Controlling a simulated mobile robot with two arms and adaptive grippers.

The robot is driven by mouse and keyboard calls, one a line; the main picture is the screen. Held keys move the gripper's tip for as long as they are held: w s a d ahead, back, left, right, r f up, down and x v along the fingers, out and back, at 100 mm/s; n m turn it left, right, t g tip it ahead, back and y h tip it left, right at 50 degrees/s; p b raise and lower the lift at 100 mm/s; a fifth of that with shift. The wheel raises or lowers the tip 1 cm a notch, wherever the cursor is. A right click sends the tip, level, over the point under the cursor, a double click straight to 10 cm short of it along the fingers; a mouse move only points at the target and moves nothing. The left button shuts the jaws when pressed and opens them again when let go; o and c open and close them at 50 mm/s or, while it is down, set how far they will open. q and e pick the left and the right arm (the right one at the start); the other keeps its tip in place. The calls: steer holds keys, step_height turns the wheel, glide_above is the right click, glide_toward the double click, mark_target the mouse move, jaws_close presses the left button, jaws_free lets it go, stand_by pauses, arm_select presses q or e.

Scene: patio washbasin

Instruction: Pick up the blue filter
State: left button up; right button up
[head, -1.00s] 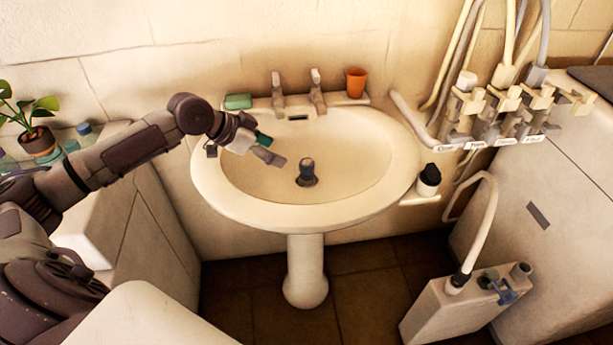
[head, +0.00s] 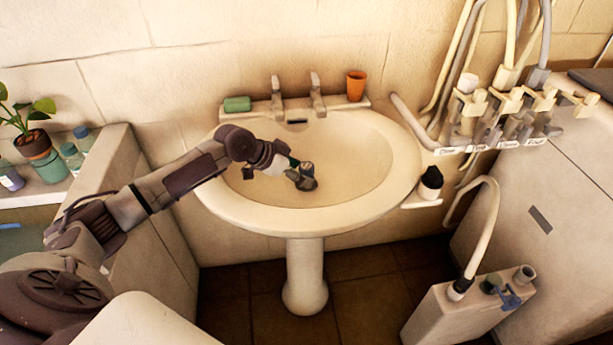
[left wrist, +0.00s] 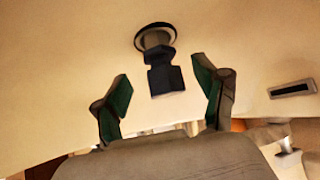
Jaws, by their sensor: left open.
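The blue filter (head: 307,170) is a small, dark blue stepped piece standing at the middle of the white basin (head: 345,215). In the left wrist view the filter (left wrist: 164,78) shows at the top centre, with a dark round ring at its far end. My left gripper (head: 294,176) is inside the basin, just left of the filter in the head view and partly overlapping it. In the left wrist view its green-padded fingers (left wrist: 164,84) are spread, and the filter appears between and beyond them. I cannot tell if they touch it. My right gripper is not in view.
A green soap (head: 237,104), two taps (head: 277,97) and an orange cup (head: 356,84) stand along the basin's back rim. A dark-topped item (head: 431,181) sits on a small shelf at the right. A canister with a hose (head: 465,310) stands lower right.

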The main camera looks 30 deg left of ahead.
mark_target(307, 174)
arm_select(q)
steer(key=x, duration=0.3)
steer(key=shift+w+f, duration=0.2)
steer(key=shift+w, duration=0.05)
steer(key=shift+c, duration=0.2)
steer(key=c, duration=1.2)
steer(key=shift+r, duration=0.15)
